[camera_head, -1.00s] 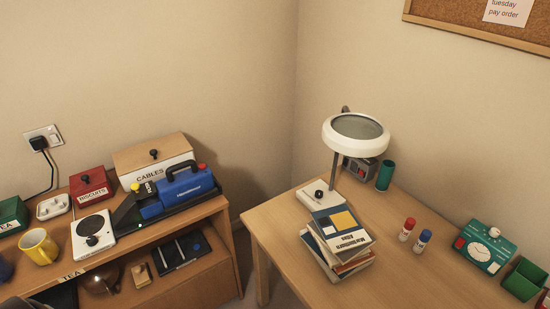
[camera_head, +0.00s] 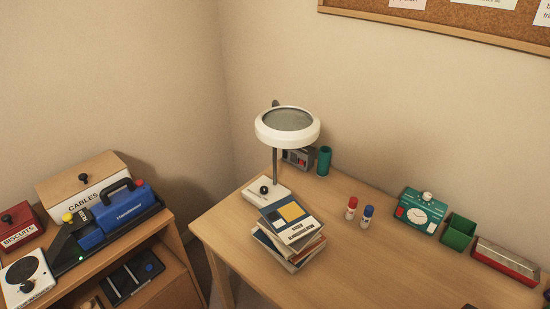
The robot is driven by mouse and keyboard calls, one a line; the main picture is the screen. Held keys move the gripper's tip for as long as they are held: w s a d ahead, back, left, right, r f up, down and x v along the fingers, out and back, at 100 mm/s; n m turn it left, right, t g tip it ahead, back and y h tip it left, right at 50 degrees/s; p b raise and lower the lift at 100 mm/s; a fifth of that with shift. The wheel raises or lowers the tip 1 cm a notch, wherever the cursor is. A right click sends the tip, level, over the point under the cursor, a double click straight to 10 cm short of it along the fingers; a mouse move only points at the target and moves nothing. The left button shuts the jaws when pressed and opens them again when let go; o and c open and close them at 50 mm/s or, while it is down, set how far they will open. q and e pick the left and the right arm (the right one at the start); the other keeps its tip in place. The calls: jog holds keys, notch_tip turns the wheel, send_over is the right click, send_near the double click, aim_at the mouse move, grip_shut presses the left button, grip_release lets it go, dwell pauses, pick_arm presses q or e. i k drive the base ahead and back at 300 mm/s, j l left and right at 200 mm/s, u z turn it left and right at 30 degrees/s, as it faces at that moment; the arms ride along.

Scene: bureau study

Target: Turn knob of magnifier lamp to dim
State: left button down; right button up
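The magnifier lamp (camera_head: 287,126) stands at the back left of the desk, with a round white head, a grey lens and a dark post. Its white base (camera_head: 255,196) rests on the desk and carries a black knob (camera_head: 264,189) on top. The knob's pointer is too small to read. A stack of books (camera_head: 289,232) stands just in front of the base and hides part of it. Neither of my grippers is in view.
On the desk (camera_head: 330,265) are a green cup (camera_head: 324,161), a grey device (camera_head: 299,158), two small bottles (camera_head: 351,208), a green clock box (camera_head: 420,211), a green bin (camera_head: 458,232) and a long red-sided box (camera_head: 505,260). A lower cabinet with a blue machine (camera_head: 125,215) is at left. The desk's front middle is clear.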

aim_at(264, 190)
jog(key=j+u, duration=0.3)
jog(key=u, duration=0.15)
jog(key=j+u, duration=0.25)
jog(key=u, duration=0.2)
jog(key=i, duration=0.05)
